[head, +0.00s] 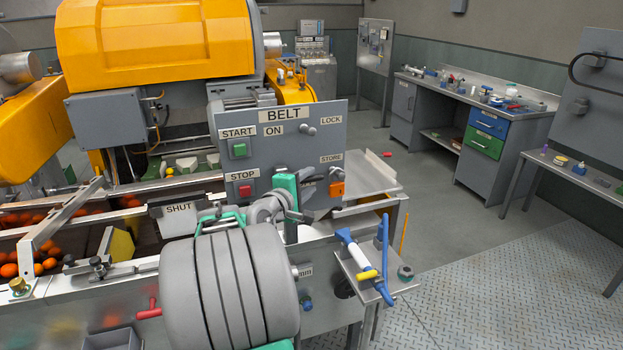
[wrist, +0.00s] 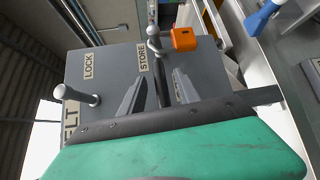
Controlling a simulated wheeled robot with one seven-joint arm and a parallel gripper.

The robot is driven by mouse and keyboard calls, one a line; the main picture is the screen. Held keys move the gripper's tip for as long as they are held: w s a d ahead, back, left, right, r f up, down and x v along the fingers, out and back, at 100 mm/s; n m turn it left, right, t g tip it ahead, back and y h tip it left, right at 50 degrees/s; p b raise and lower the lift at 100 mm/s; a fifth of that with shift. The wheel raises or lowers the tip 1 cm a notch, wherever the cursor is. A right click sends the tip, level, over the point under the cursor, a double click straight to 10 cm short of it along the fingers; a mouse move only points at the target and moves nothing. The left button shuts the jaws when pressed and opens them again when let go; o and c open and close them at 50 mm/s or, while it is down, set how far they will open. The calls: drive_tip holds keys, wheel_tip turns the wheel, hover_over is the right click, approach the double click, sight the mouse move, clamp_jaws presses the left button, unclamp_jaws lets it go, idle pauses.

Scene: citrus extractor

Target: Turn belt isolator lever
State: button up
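The grey panel marked BELT (head: 227,128) stands in the middle of the head view. It also shows in the wrist view (wrist: 110,65). My gripper (head: 308,186) is at the panel's lower right, below ON and left of STORE. In the wrist view its two grey fingers (wrist: 159,88) are apart. A narrow dark bar (wrist: 161,84), apparently the isolator lever, lies between them with gaps showing. The lever's pivot is hidden. An orange padlock (head: 337,189) hangs by the STORE label, and shows in the wrist view (wrist: 184,39).
A grey peg (head: 307,130) sticks out near LOCK; it shows in the wrist view (wrist: 76,97). Green START (head: 239,149) and red STOP (head: 245,190) buttons are left. A small tray (head: 365,280) with tools juts out at lower right. The floor right is clear.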

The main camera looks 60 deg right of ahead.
drive_tip(key=shift+d+f, duration=0.2)
drive_tip(key=shift+d, duration=1.15)
drive_tip(key=shift+c, duration=0.6)
clamp_jaws()
